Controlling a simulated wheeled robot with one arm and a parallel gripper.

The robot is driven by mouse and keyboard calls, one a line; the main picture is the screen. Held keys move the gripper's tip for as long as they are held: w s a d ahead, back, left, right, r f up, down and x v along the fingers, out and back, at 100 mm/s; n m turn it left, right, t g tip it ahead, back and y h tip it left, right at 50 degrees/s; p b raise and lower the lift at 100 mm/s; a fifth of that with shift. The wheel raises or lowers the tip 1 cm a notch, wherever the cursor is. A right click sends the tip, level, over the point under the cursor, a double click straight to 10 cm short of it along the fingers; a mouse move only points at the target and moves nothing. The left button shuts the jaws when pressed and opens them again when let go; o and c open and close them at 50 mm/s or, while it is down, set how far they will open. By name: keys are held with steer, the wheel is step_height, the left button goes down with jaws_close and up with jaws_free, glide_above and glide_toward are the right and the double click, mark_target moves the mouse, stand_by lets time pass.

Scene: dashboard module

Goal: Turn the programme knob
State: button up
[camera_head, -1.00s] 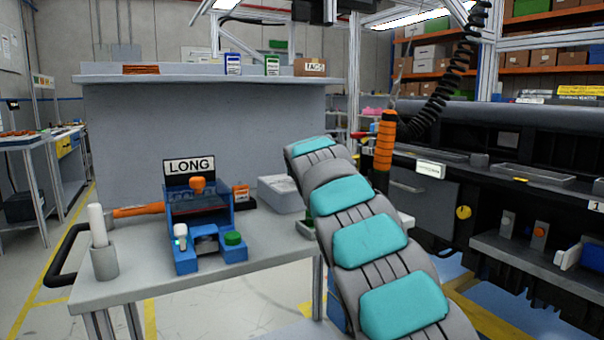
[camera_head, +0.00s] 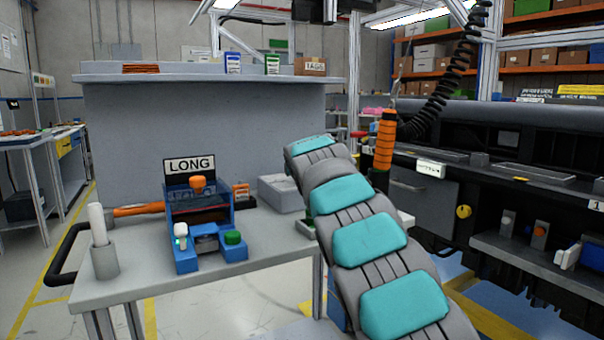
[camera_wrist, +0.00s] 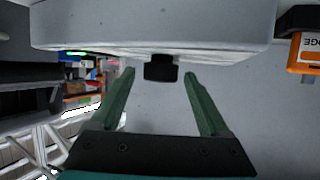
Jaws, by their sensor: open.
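In the wrist view, my gripper (camera_wrist: 158,72) is open, with two green fingers apart. A small black knob-like block (camera_wrist: 160,68) shows between the fingertips, at the edge of a pale grey box (camera_wrist: 150,25). I cannot tell whether it is the programme knob or whether the fingers touch it.
A grey box (camera_head: 281,193) and a small orange-and-black unit (camera_head: 241,191) stand beside the blue device. A grey cup with a white rod (camera_head: 103,255) is at the bench's left. The dark dashboard module (camera_head: 500,140) fills the right.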

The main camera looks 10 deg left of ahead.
steer(key=shift+s, duration=0.15)
steer(key=b+v, duration=0.1)
steer(key=v, duration=0.6)
steer(key=shift+s, duration=0.2)
